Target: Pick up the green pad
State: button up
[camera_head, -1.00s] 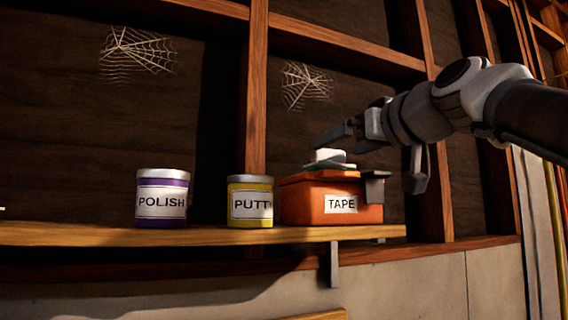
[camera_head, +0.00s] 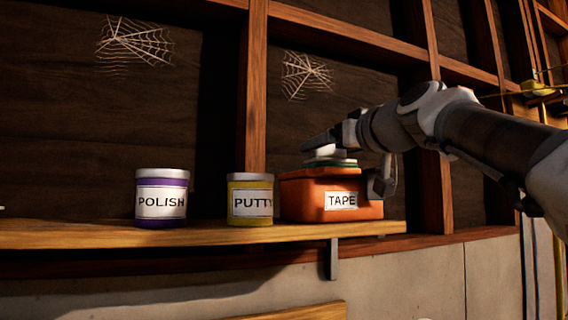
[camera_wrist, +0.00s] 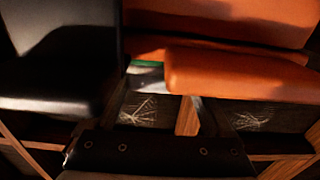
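The green pad (camera_head: 347,164) lies flat on top of the orange box labelled TAPE (camera_head: 300,203), and only a thin edge of it shows. A white block or pad (camera_head: 325,153) sits on it. In the wrist view, the green pad (camera_wrist: 148,67) is a narrow strip beside the orange box (camera_wrist: 230,75), with a pale piece against it. My gripper (camera_head: 345,168) is open, its fingers wide apart. One finger is over the white piece; the other hangs at the box's right side. I cannot tell whether either touches. Nothing is held between them.
A yellow PUTTY can (camera_head: 250,181) stands just left of the box, and a purple POLISH can (camera_head: 162,183) further left. All rest on a wooden shelf (camera_head: 90,234) against a dark, framed wall. The shelf ends just right of the box.

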jog(key=c, duration=0.5)
jog(key=shift+o, duration=0.2)
notch_tip(320, 180, up, 9)
jog(key=p, duration=0.3)
jog(key=shift+d+f, duration=0.1)
jog(key=shift+f, duration=0.1)
jog(key=shift+r, duration=0.6)
jog(key=shift+a, duration=0.2)
